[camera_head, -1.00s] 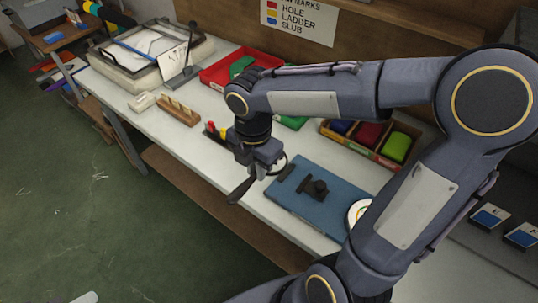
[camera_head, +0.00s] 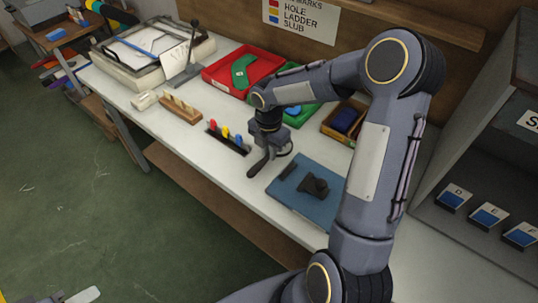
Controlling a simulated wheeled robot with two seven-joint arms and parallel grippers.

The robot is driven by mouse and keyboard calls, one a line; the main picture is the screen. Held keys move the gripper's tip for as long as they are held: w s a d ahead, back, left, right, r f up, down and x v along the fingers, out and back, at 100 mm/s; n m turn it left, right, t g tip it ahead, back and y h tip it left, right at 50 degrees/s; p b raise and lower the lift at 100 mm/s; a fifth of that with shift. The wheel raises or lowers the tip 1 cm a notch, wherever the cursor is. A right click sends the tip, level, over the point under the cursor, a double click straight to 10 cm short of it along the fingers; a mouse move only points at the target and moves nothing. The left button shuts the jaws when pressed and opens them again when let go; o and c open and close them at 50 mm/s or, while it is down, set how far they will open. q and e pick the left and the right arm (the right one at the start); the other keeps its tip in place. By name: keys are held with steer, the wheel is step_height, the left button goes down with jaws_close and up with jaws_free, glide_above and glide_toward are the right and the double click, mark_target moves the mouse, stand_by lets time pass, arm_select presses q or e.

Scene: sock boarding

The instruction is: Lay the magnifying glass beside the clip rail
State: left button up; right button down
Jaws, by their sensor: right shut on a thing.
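The clip rail (camera_head: 239,149) is a dark strip with red, yellow and blue clips, lying on the pale bench. My right gripper (camera_head: 266,153) is just to its right, above the bench, and is shut on the magnifying glass. The dark handle of the magnifying glass (camera_head: 257,168) sticks out below the gripper, towards the bench's front edge. Part of a thin round rim shows at the gripper's right side; the rest is hidden. I cannot tell whether the glass touches the bench.
A blue mat (camera_head: 313,212) with dark fittings lies to the right of my right gripper. A wooden peg rack (camera_head: 180,109) stands to the left. A red tray (camera_head: 215,80) and a box of coloured things (camera_head: 341,121) stand behind. Bare bench lies left of the clip rail.

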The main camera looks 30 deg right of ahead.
steer(key=shift+f, duration=1.1)
steer(key=shift+f, duration=0.2)
steer(key=c, duration=1.4)
jaws_free()
steer(key=shift+s, duration=0.1)
